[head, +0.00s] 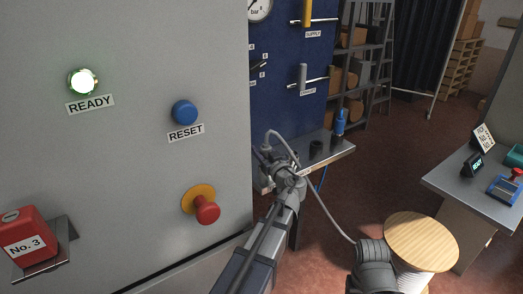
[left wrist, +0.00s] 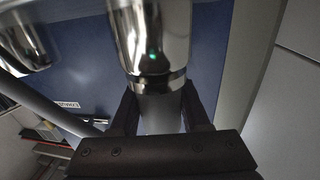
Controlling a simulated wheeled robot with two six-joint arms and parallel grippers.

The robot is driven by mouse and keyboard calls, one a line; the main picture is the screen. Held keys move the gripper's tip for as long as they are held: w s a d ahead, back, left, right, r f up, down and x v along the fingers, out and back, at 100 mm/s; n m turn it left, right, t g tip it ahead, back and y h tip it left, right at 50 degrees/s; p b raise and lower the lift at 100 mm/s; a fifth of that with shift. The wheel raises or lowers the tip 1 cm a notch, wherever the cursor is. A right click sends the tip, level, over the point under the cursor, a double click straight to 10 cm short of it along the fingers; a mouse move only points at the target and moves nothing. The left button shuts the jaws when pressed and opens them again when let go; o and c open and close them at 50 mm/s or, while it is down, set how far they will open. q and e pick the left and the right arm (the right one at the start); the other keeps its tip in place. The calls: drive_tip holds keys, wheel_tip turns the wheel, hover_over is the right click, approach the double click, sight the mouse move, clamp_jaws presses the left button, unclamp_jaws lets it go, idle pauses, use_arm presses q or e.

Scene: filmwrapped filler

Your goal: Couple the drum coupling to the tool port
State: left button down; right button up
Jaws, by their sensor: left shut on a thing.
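My left gripper (head: 272,163) is in front of the lower part of the blue panel (head: 273,90), beside the grey cabinet's edge. In the left wrist view the fingers (left wrist: 160,112) are shut on a grey cylindrical body (left wrist: 161,115), seemingly the drum coupling. A shiny chrome cylinder (left wrist: 150,40) stands directly beyond it, with a bright ring between; I cannot tell whether they are joined. Another chrome fitting (left wrist: 25,35) is at the upper left. A grey hose (head: 322,205) runs from near the gripper down towards the wooden-topped drum (head: 420,242). My right gripper is not in view.
The grey cabinet (head: 130,150) fills the left, with a lit READY lamp (head: 82,82), a RESET button (head: 184,112) and a red stop knob (head: 207,211). A metal ledge (head: 335,152) holds a black cup (head: 316,149) and a blue item (head: 340,121). A side table (head: 470,190) stands right.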

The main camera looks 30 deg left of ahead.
use_arm(q)
drive_tip(key=shift+f, duration=0.1)
drive_tip(key=shift+c, duration=1.5)
unclamp_jaws()
drive_tip(key=v, duration=0.8)
drive_tip(key=shift+a, duration=0.1)
